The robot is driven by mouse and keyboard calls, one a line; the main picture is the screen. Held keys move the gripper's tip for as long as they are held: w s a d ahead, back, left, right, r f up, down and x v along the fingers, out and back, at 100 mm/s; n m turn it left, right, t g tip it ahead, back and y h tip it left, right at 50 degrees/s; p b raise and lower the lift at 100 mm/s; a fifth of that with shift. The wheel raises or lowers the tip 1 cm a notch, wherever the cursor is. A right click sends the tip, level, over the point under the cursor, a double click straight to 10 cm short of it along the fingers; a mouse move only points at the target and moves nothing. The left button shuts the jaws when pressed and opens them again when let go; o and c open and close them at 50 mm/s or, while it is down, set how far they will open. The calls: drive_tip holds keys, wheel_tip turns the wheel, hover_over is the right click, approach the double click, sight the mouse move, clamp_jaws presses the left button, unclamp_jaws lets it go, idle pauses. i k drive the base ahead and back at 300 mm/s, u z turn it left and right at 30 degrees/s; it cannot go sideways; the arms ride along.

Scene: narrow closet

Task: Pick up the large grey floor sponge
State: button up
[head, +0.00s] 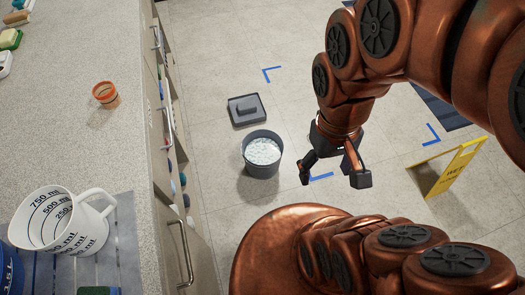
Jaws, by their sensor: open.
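A dark grey block, which looks like the large grey floor sponge (244,105), lies on a flat dark grey tray (238,118) on the tiled floor, just behind a bucket. It is small in the head view, so its exact shape is hard to tell. My gripper (333,178) hangs over the floor to the right of the bucket, pointing down. Its two dark fingers are apart with nothing between them. It is clear of the sponge, which is up and to the left of it in the picture.
A grey bucket (262,170) of foamy water stands between tray and gripper. A yellow wet-floor sign (447,172) stands at right. Blue tape corners (271,72) mark the floor. The left counter (95,30) holds a white measuring jug (92,212) and an orange cup (106,95).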

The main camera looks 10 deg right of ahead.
sight(250, 106)
drive_tip(key=z, duration=1.45)
drive_tip(key=i, duration=2.65)
drive_tip(key=u, duration=4)
drive_tip(key=i, duration=0.5)
drive_tip(key=u, duration=0.05)
